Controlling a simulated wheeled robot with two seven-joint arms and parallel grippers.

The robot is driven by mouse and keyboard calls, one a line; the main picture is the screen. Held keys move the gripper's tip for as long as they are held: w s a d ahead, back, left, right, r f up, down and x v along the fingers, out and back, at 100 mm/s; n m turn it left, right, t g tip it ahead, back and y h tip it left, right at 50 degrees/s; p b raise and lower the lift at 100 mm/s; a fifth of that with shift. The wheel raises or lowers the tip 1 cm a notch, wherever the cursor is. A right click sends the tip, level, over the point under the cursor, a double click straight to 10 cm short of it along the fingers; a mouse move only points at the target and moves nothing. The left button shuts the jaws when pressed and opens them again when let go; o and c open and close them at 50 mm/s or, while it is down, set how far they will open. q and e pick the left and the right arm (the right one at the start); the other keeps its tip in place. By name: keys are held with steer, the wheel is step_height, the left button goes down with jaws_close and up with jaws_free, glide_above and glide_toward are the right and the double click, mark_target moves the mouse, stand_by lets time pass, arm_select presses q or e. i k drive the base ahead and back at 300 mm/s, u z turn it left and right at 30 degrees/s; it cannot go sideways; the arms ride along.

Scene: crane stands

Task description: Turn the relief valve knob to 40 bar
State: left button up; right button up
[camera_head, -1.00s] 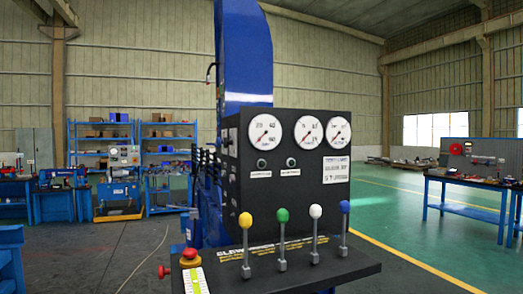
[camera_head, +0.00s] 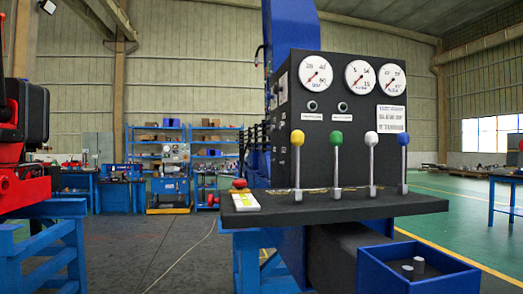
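The crane stand's black control panel (camera_head: 350,115) stands right of centre. Three round white gauges sit along its top: left (camera_head: 315,74), middle (camera_head: 360,78) and right (camera_head: 392,81). The left gauge carries marks around 20 and 40, with a red needle; I cannot read it exactly. Two small dark buttons are below the gauges. A red mushroom-shaped knob (camera_head: 239,184) stands on a yellow and white plate at the left end of the console shelf (camera_head: 330,207). I cannot make out a separate relief valve knob. Neither of my grippers is in view.
Levers with yellow (camera_head: 297,138), green (camera_head: 336,138), white (camera_head: 371,138) and blue (camera_head: 403,139) knobs stand on the shelf. A blue open box (camera_head: 420,272) is below right. Blue stands with red equipment (camera_head: 32,188) are at left. Open floor lies between.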

mark_target(276, 88)
steer(key=z, duration=0.35)
steer(key=k, duration=0.3)
steer(key=u, duration=1.45)
steer(key=i, duration=1.3)
steer(key=z, duration=0.15)
